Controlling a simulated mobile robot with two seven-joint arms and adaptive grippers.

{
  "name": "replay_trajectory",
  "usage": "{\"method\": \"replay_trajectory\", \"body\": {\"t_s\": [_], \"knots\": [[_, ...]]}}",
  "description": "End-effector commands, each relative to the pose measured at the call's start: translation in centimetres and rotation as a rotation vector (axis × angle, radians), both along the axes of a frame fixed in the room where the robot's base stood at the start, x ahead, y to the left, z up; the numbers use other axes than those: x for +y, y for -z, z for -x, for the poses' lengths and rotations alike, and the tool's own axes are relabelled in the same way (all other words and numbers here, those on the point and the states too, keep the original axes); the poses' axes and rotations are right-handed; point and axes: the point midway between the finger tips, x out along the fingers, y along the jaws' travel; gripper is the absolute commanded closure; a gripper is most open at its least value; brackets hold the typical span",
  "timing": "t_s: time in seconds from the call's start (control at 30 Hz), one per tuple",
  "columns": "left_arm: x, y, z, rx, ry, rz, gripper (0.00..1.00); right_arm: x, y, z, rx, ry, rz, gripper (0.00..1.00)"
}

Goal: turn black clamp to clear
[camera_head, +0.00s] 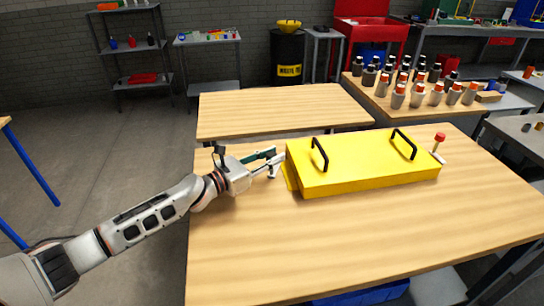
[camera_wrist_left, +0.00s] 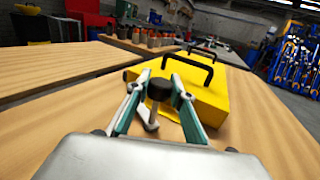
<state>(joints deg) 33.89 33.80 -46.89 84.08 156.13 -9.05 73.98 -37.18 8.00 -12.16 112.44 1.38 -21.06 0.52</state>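The yellow chassis box (camera_head: 365,165) lies on the wooden table, with two black handles on top. It also fills the middle of the left wrist view (camera_wrist_left: 205,100). The black clamp (camera_wrist_left: 159,89) shows in the left wrist view as a round black knob with a grey metal lever below it, at the box's near end. My left gripper (camera_head: 274,162) is at the box's left end in the head view. Its fingers (camera_wrist_left: 158,82) are apart, one on each side of the black knob, with gaps visible. A red-knobbed clamp (camera_head: 439,138) stands at the box's right end. My right gripper is not in view.
The front of the wooden table (camera_head: 300,250) is clear. A second, empty wooden table (camera_head: 270,108) stands behind. Several bottles with orange or black caps (camera_head: 418,92) stand on a table at the back right. Shelves and a black barrel (camera_head: 287,58) are by the wall.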

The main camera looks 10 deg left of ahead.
Motion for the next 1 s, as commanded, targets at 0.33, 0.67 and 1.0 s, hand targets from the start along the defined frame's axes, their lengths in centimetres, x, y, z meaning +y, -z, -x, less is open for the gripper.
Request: {"method": "replay_trajectory", "body": {"t_s": [0.33,0.67,1.0], "knots": [[-0.1,-0.1,0.1,0.001,-0.057,0.002,0.99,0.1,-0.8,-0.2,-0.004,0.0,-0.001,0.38],[-0.2,-0.1,0.1,0.003,-0.272,0.004,0.99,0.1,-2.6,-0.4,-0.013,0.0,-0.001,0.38],[-0.1,0.0,0.0,0.002,-0.465,0.004,0.99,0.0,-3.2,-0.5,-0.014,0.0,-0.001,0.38]]}}
